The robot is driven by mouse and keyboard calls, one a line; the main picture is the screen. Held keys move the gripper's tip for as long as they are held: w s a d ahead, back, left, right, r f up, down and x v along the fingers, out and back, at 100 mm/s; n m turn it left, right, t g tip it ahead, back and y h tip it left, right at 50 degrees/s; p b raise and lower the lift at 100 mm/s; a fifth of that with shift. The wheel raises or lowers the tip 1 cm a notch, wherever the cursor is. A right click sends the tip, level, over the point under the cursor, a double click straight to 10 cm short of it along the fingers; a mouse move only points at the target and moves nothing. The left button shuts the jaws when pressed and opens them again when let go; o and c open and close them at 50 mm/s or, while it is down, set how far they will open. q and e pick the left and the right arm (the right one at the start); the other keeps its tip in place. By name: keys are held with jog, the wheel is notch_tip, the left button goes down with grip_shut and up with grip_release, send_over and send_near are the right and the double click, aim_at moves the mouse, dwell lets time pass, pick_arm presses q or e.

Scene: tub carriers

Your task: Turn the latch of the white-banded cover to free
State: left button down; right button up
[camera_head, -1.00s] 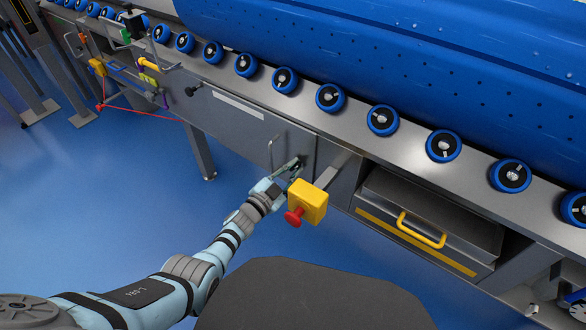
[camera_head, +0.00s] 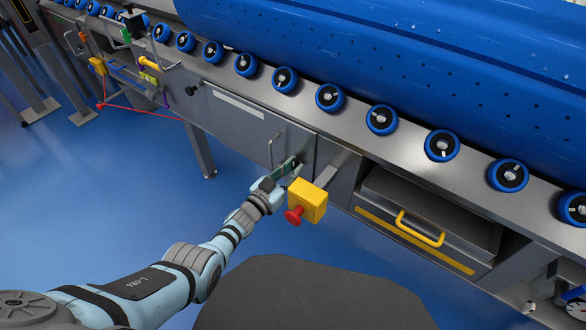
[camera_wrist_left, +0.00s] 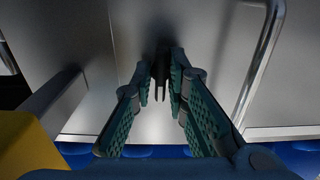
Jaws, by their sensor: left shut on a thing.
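The white-banded cover (camera_head: 230,122) is a grey panel on the machine's side with a white strip along its upper part. A metal bar handle (camera_head: 271,152) stands near its right end; it also shows in the left wrist view (camera_wrist_left: 262,65). My left gripper (camera_head: 288,167) is at the cover's right end, beside the handle. In the left wrist view, its green-padded fingers close on the small dark latch (camera_wrist_left: 161,72) against the grey panel. The fingers hide much of the latch, so its exact angle is hard to tell. My right gripper is not in view.
A yellow box with a red button (camera_head: 308,200) juts out close to the right of my left gripper. A drawer with a yellow handle (camera_head: 421,230) lies farther right. Blue rollers (camera_head: 330,98) line the top edge. Blue floor at left is open.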

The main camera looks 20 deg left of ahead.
pick_arm(q)
jog(key=shift+a, duration=0.1)
jog(key=c, duration=1.5)
grip_release()
jog(key=shift+c, duration=0.2)
jog(key=shift+s, duration=0.1)
jog(key=v, duration=1.2)
